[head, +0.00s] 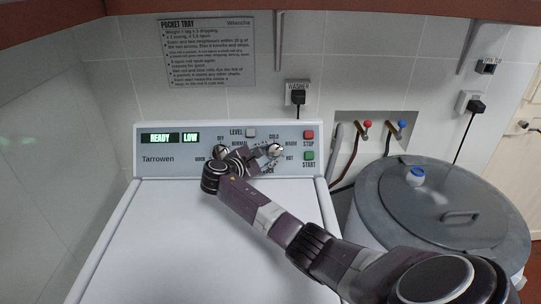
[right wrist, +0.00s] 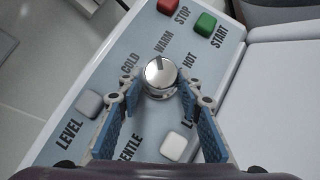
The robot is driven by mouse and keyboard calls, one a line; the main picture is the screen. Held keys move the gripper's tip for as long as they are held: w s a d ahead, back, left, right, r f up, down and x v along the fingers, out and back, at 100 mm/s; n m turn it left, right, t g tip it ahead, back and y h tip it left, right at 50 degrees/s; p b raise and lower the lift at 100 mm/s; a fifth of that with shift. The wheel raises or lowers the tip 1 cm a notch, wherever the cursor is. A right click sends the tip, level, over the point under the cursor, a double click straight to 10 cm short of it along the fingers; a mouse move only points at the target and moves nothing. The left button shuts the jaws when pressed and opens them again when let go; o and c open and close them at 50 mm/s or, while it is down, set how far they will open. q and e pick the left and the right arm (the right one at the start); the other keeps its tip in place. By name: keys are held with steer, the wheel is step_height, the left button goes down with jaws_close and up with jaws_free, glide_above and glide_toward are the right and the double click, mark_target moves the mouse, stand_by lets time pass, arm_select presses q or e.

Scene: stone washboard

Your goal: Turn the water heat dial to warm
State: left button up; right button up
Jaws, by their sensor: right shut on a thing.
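The water heat dial (right wrist: 160,72) is a shiny round silver knob, with the labels COLD, WARM and HOT around it in the right wrist view. A small dark mark on its face lies toward the WARM label, slightly to the COLD side. In the head view the dial (head: 276,150) is on the right part of the washer's panel (head: 180,168). My right gripper (right wrist: 160,92) is shut on the dial, with one blue-padded finger on each side; in the head view its fingers (head: 265,154) are small and partly hidden. My left gripper is not in view.
The red STOP (head: 308,135) and green START (head: 309,155) buttons are right of the dial. Another knob (head: 220,151) is left, close to my wrist. The displays (head: 170,138) read READY and LOW. A lidded grey tub (head: 450,205) stands right of the washer.

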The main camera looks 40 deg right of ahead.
steer(key=shift+r+m+g+y, duration=0.1)
steer(key=shift+m+g+y, duration=0.25)
steer(key=shift+m, duration=0.45)
steer(key=shift+g, duration=0.25)
steer(key=o, duration=1.2)
steer(key=shift+c, duration=0.2)
steer(key=v, duration=1.2)
